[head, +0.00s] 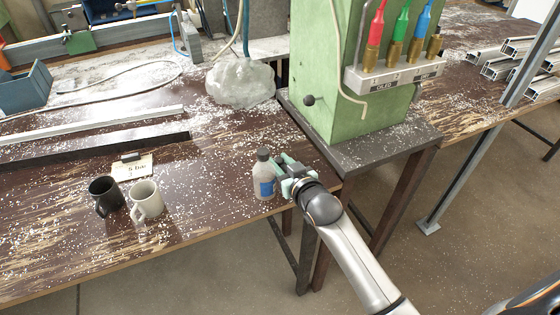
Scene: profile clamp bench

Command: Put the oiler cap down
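A small grey bottle (265,187) with a blue label stands upright near the right end of the brown bench. It looks like the oiler. A dark cap (263,154) shows at its top; I cannot tell whether it is fastened or only resting there. My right gripper (280,168) is at the bottle's right side, at the height of its upper part. Its fingertips are partly hidden, so I cannot tell whether they are apart, touch the bottle or hold anything. My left gripper is not in view.
A black mug (105,196) and a cream mug (146,201) stand left on the bench (200,235), by a small card (132,168). A green machine column (330,75) rises behind my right gripper. A crumpled pale bag (241,83) lies behind. Chips litter the bench.

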